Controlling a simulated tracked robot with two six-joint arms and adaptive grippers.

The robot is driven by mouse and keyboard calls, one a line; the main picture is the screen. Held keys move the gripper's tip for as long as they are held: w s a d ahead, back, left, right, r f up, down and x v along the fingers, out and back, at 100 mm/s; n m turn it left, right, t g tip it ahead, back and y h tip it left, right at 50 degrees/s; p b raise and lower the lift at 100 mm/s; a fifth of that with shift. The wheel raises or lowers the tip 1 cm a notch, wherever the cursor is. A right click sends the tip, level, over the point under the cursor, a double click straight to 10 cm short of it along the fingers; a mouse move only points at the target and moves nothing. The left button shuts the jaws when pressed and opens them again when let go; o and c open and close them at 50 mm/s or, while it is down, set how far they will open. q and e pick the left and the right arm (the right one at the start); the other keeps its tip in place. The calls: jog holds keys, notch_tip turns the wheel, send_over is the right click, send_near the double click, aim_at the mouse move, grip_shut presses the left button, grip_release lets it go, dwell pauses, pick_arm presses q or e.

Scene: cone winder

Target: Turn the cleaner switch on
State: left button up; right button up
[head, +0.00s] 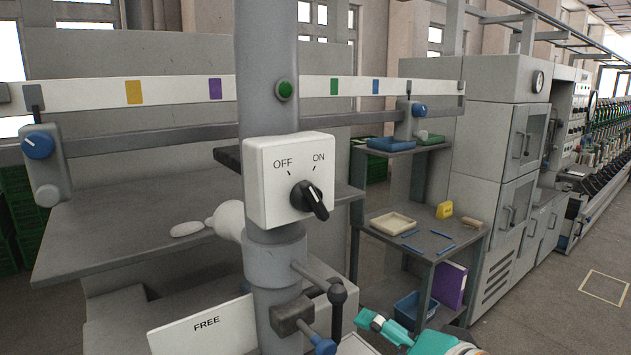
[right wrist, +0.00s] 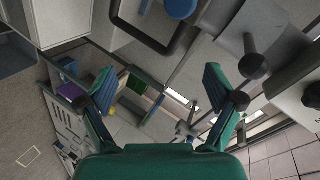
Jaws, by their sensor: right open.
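The cleaner switch (head: 290,180) is a white box on a grey post in the middle of the head view, marked OFF at left and ON at right. Its black knob (head: 309,198) is tilted, with its upper end leaning left, towards the OFF side, and its lower end to the lower right. My right gripper (right wrist: 160,88) is open and empty in the right wrist view. Its teal parts (head: 392,330) show at the bottom of the head view, below and right of the switch, apart from it. My left gripper is not in view.
A black ball-ended lever (head: 337,294) sticks out below the switch, with a FREE plate (head: 207,323) to the left. A green button (head: 285,90) is above. A small side table (head: 415,235) with a tray stands behind right. Open floor lies at far right.

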aim_at(318, 206)
jog(key=s+r+t+y+p, duration=0.1)
jog(key=s+r, duration=0.2)
jog(key=r, duration=0.3)
jog(key=s+r+n+t+y, duration=0.1)
jog(key=s+r, duration=0.2)
jog(key=r, duration=0.4)
jog(key=s+r+t+y+p, duration=0.1)
jog(key=s+r+y, duration=0.1)
jog(key=s+r, duration=0.3)
jog(key=b+x, duration=0.1)
jog(key=x, duration=0.5)
jog(key=b+x, duration=0.1)
jog(key=x, duration=0.5)
jog(key=d+r+b+x, duration=0.1)
jog(key=x, duration=0.5)
jog(key=shift+w, duration=0.35)
